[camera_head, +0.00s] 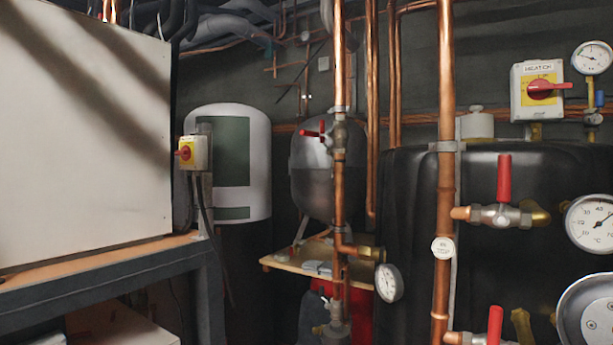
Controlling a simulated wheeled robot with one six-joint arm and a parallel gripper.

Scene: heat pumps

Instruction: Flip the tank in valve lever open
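A valve with a red lever (504,178) sits on a short horizontal pipe in front of the black tank (405,205) at the right. Its lever stands upright, across the pipe. A second valve with a red lever (494,325) is below it, cut off by the bottom edge, its lever also upright. A third red-levered valve (318,133) is on a vertical copper pipe near the middle, its lever roughly sideways to that pipe. I cannot tell from labels which is the tank in valve. My gripper is not in view.
A vertical copper pipe (445,100) with a round tag (442,247) stands left of the right-hand valves. Dial gauges (590,222) crowd their right. A heater switch (538,90) is above. A white cabinet (80,130) on a dark bench (110,268) fills the left.

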